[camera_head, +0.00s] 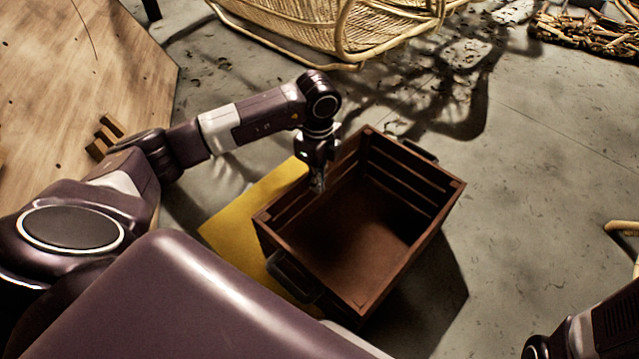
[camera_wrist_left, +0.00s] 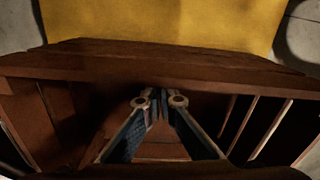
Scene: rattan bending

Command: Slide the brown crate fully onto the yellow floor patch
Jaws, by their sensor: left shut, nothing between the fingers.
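The brown slatted crate (camera_head: 431,192) is open at the top and stands on the floor, partly over the yellow floor patch (camera_head: 226,223). The patch shows to the left of the crate; the crate's right part is on bare grey floor. My left gripper (camera_head: 317,186) is shut and empty, pointing down just inside the crate near its left wall. In the left wrist view the shut fingertips (camera_wrist_left: 160,98) are close to the crate wall (camera_wrist_left: 200,62), with the yellow patch (camera_wrist_left: 160,18) beyond it. I cannot tell whether they touch the wall. My right gripper is not in view.
A wooden table (camera_head: 90,75) stands at the left. A rattan seat (camera_head: 350,30) is at the top, and a pile of sticks (camera_head: 590,32) lies at the top right. A rattan piece (camera_head: 624,228) is at the right edge. The floor right of the crate is clear.

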